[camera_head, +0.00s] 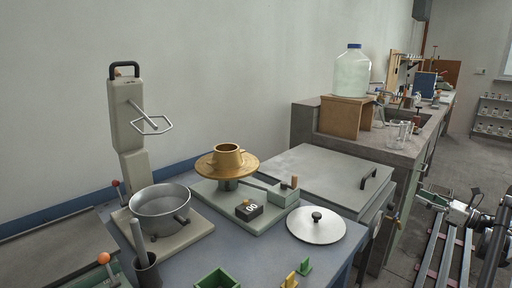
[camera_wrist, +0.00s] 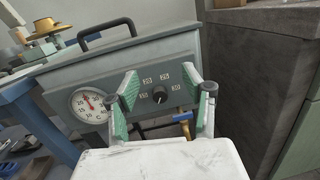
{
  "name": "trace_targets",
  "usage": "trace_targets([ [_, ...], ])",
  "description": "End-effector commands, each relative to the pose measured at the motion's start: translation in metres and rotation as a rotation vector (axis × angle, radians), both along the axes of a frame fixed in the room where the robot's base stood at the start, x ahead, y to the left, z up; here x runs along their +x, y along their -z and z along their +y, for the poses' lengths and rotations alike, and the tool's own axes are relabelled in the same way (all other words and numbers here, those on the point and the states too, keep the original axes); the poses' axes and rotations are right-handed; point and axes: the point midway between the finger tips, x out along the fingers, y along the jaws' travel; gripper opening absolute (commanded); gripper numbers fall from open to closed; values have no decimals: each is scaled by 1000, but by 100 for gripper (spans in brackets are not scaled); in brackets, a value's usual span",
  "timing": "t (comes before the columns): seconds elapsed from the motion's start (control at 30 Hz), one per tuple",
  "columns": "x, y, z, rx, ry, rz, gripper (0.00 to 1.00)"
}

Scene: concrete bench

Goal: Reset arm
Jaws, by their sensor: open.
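My gripper (camera_wrist: 160,80) is in the wrist view, with two fingers with green pads spread wide apart. Nothing is between the fingers. Behind them is the front of a grey box unit (camera_wrist: 220,55) with a round dial gauge (camera_wrist: 90,104) and a black knob (camera_wrist: 159,94). The gap between fingers and panel is hard to judge. In the head view, parts of my arm seem to show at the lower right, but the fingers cannot be made out clearly there.
The blue bench holds a metal pot (camera_head: 161,211), a brass dish (camera_head: 227,163), a steel lid (camera_head: 316,226) and a green tray (camera_head: 216,279). The grey unit's lid has a black handle (camera_wrist: 106,33). A dark concrete counter (camera_wrist: 255,75) stands close on the right. Floor (camera_head: 395,268) shows beside the benches.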

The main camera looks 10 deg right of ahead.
Motion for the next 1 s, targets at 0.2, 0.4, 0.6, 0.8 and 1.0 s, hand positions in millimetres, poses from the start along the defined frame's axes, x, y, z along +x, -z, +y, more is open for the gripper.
trace_targets([
  [0.2, 51, -132, 41, 247, 120, -19, 44],
  [0.4, 76, -231, 77, 512, 215, -21, 44],
  [0.6, 83, -309, 114, 800, 291, -2, 44],
  [0.8, 74, -365, 153, 1102, 356, 41, 44],
  [1.0, 52, -396, 193, 1414, 416, 107, 44],
])
